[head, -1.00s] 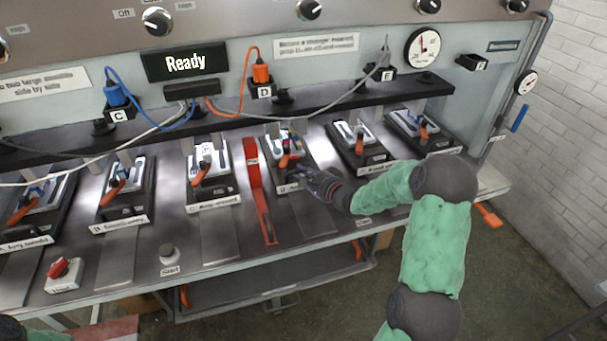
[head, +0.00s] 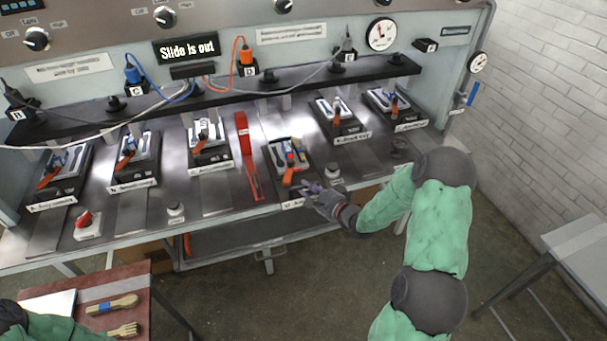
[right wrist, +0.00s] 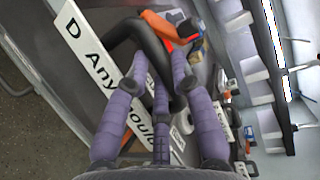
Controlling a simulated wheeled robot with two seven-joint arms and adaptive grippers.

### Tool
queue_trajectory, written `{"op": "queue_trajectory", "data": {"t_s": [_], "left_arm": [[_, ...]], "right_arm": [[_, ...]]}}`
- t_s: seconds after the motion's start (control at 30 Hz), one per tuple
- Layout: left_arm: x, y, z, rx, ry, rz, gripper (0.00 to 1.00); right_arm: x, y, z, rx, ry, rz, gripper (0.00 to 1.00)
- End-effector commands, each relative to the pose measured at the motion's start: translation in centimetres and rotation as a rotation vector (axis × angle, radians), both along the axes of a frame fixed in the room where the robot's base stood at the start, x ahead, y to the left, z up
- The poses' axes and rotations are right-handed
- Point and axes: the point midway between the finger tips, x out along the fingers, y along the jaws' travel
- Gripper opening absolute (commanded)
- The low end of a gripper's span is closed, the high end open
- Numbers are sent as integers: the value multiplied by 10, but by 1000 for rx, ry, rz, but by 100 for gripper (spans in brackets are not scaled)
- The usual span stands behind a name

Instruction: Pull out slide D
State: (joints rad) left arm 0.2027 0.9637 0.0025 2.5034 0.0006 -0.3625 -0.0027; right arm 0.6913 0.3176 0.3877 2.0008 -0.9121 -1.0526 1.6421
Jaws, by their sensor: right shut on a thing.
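Slide D (head: 276,160) is a dark plate with a light mould, an orange clamp handle and small coloured pieces on it. It stands forward of its row on the press bed, its front end near the front edge. My right gripper (head: 314,190) is at the slide's front end. In the right wrist view, its purple fingers (right wrist: 160,90) are closed around a black bar handle (right wrist: 151,42), beside the white "D Any mould" label (right wrist: 85,50). The fingers hide part of the handle and label. My left gripper is out of view; only part of that arm shows at lower left.
Other slides with orange handles sit farther back on both sides. The display (head: 190,48) reads "Slide is out". A side table (head: 65,293) with brushes is at lower left. The floor in front is clear.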

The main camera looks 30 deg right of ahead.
Motion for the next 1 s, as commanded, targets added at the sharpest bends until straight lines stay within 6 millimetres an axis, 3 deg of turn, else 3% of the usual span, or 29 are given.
{"op": "queue_trajectory", "data": {"t_s": [0.2,0.4,0.63,1.0], "left_arm": [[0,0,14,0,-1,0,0],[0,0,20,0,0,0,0],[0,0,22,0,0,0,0],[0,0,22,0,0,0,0]], "right_arm": [[-48,11,1,4,5,-3,0],[-76,19,0,3,4,0,0],[-90,22,-1,3,2,1,0],[-93,24,-2,4,6,1,0]]}}
